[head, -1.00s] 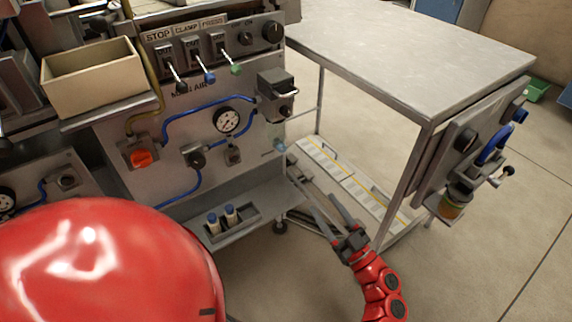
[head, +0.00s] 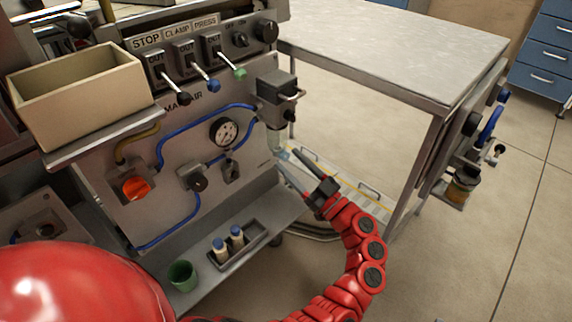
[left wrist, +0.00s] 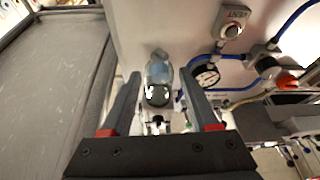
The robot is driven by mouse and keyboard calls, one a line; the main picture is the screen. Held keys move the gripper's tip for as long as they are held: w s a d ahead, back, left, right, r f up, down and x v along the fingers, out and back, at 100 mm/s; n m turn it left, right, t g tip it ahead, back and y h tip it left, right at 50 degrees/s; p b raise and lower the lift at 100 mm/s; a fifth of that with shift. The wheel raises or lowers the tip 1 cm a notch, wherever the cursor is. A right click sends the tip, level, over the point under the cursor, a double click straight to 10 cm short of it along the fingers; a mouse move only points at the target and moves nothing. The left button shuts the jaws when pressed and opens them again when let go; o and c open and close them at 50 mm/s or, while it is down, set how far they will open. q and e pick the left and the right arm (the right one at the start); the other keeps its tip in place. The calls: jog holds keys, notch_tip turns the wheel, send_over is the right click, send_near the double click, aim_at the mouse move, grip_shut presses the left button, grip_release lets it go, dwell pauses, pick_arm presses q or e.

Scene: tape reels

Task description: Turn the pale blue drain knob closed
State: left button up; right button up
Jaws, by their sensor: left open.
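The pale blue drain knob (head: 283,154) shows at the low right side of the grey panel, under the clear bowl of the filter unit (head: 277,95). My left gripper (head: 287,161) is open, with its fingers reaching toward the knob from the lower right; the fingertips are very near it. In the left wrist view a pale blue rounded part (left wrist: 158,70) lies between the two spread fingers, with a dark and silver part below it. I see no clear contact, and the knob's turn angle is too small to read. My right gripper is not in view.
A gauge (head: 223,132), blue hoses and an orange knob (head: 135,187) are on the panel. A shelf below holds a tray (head: 237,250) of small bottles and a green cup (head: 182,275). A metal table (head: 400,55) stands close on the right.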

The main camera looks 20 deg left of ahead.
pick_arm(q)
grip_shut()
dwell(0.3)
jog(key=shift+n+g, duration=0.6)
jog(key=shift+n, duration=0.5)
grip_release()
